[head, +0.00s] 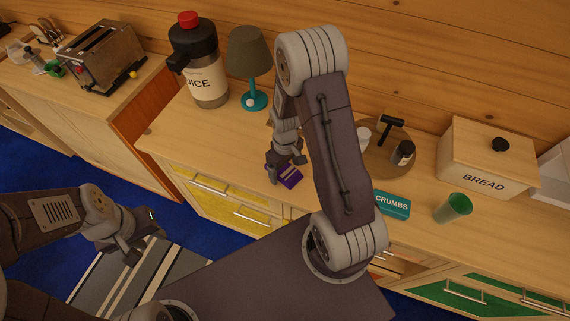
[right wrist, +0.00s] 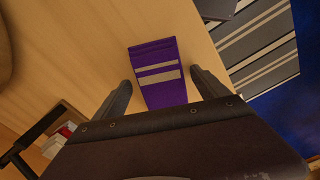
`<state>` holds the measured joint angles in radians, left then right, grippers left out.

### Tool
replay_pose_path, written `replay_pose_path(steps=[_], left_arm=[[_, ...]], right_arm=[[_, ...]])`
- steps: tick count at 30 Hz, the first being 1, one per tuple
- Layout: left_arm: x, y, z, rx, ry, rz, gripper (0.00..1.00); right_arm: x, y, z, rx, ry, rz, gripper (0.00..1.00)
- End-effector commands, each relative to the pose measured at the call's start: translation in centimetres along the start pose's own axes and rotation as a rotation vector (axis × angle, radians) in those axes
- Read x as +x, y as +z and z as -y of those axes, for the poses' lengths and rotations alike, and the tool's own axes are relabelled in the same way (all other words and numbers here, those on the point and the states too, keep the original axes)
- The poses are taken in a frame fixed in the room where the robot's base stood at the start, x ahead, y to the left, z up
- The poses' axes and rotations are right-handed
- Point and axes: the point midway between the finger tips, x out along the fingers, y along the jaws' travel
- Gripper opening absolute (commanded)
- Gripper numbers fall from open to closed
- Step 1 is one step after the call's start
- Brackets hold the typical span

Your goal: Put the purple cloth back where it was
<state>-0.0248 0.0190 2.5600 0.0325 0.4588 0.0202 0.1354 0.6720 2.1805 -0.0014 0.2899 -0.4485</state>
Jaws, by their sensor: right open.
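The purple cloth (head: 291,177) lies on the wooden counter (head: 215,137) near its front edge. In the right wrist view the purple cloth (right wrist: 163,87) is a folded strip with two pale stripes. My right gripper (head: 285,170) is open just above it. In the right wrist view the fingers of my right gripper (right wrist: 160,84) stand on either side of the cloth, with a gap on both sides. Part of the cloth's near end is hidden by the gripper body. My left gripper (head: 143,238) is open and empty, away from the counter over the floor.
A lamp (head: 250,62) and a juice dispenser (head: 203,75) stand behind the cloth. To the right are a round board (head: 377,160), a dark jar (head: 403,153), a crumbs sign (head: 391,204), a green cup (head: 453,208) and a bread box (head: 490,160). A toaster (head: 104,57) stands far left.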

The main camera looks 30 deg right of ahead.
Motion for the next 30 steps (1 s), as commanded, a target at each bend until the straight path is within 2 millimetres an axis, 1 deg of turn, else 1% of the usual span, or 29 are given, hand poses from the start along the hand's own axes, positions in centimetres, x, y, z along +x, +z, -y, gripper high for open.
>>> replay_pose_path(steps=[1, 2, 5, 12, 15, 18, 23, 25, 26, 27, 30], left_arm=[[-0.3, 0.0, 0.0, 0.0, 0.0, 0.0, 0.36], [-0.2, 0.0, 0.0, 0.0, 0.0, 0.0, 0.36], [-0.2, 0.0, 0.0, 0.0, 0.0, 0.0, 0.36], [-0.5, -0.1, 0.0, 0.0, 0.0, 0.0, 0.36], [-0.6, -0.1, 0.0, 0.0, 0.0, 0.0, 0.36], [-0.6, -0.1, 0.0, 0.0, 0.0, 0.0, 0.36], [-0.6, -0.1, 0.0, 0.0, 0.0, 0.0, 0.36], [-0.6, -0.1, 0.0, 0.0, 0.0, 0.0, 0.36], [-0.6, -0.1, 0.0, 0.0, 0.0, 0.0, 0.36], [-0.6, -0.1, 0.0, 0.0, 0.0, 0.0, 0.36], [-0.6, -0.1, 0.0, 0.0, 0.0, 0.0, 0.36]], right_arm=[[-0.6, 0.0, 0.0, 0.0, 0.001, -0.001, 0.84], [-0.9, -0.1, 0.0, 0.0, 0.001, -0.003, 0.84], [-2.8, -0.1, -0.1, 0.0, 0.003, -0.006, 0.84], [-8.9, -0.2, -0.1, 0.0, 0.003, -0.007, 0.84], [-10.7, -0.1, -0.1, 0.0, 0.002, -0.005, 0.84], [-11.8, -0.1, 0.0, 0.0, 0.001, -0.002, 0.84], [-12.3, 0.0, 0.0, 0.0, 0.0, 0.0, 0.84], [-12.4, 0.5, 0.8, 0.027, 0.002, -0.009, 0.84], [-12.6, 1.0, 1.7, 0.055, 0.004, -0.019, 0.84], [-12.7, 1.9, 3.0, 0.109, 0.005, -0.037, 0.84], [-12.8, 4.3, 5.8, 0.242, 0.004, -0.081, 0.84]])
